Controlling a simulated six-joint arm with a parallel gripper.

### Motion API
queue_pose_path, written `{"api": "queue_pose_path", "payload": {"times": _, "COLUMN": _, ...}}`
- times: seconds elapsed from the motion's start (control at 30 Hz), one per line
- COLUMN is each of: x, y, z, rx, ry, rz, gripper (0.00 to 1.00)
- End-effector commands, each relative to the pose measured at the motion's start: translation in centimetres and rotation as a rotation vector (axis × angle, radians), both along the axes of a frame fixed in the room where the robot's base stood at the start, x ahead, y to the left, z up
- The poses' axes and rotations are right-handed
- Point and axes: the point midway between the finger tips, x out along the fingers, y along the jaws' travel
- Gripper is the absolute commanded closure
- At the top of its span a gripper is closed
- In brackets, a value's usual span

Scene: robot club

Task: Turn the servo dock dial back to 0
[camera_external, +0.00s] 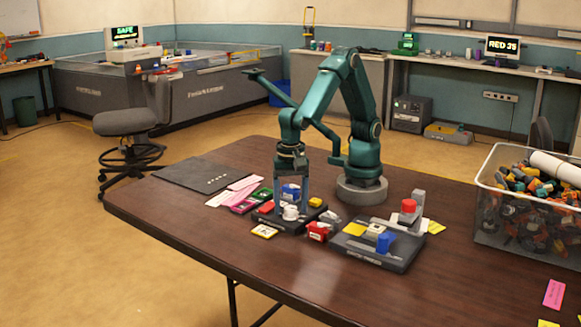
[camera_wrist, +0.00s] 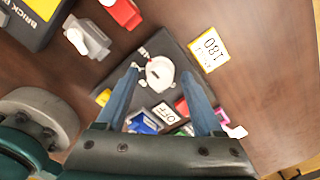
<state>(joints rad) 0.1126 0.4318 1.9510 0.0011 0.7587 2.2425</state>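The servo dock is a dark plate (camera_external: 290,224) on the table in front of my arm; its dark surface also shows in the wrist view (camera_wrist: 180,62). A white round dial (camera_wrist: 160,73) sits on it and shows small in the external view (camera_external: 290,213). My gripper (camera_external: 291,203) points down over the dock. In the wrist view its two blue fingers (camera_wrist: 160,78) stand apart on either side of the dial, with gaps visible. I cannot tell the dial's exact setting. A yellow-edged card reading 180 (camera_wrist: 209,49) lies beside the dock. I cannot see a 0 mark.
An OFF card (camera_wrist: 166,114), a blue part (camera_wrist: 141,123) and a red part (camera_wrist: 182,106) lie close to the fingers. A red-and-grey part (camera_external: 320,231) and the brick press (camera_external: 365,250) stand to the right. A clear bin of parts (camera_external: 485,235) is farther right.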

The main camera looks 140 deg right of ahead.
Motion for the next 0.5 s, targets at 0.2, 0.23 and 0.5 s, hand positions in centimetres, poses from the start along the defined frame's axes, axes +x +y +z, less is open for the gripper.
{"api": "queue_pose_path", "payload": {"times": 0.2, "x": 0.0, "y": 0.0, "z": 0.03, "rx": 0.0, "ry": 0.0, "rz": 0.0, "gripper": 1.0}}
{"api": "queue_pose_path", "payload": {"times": 0.23, "x": 0.0, "y": 0.0, "z": 0.03, "rx": 0.0, "ry": 0.0, "rz": 0.0, "gripper": 1.0}}
{"api": "queue_pose_path", "payload": {"times": 0.5, "x": -0.01, "y": 0.01, "z": 0.05, "rx": 0.0, "ry": 0.0, "rz": 0.033, "gripper": 1.0}}
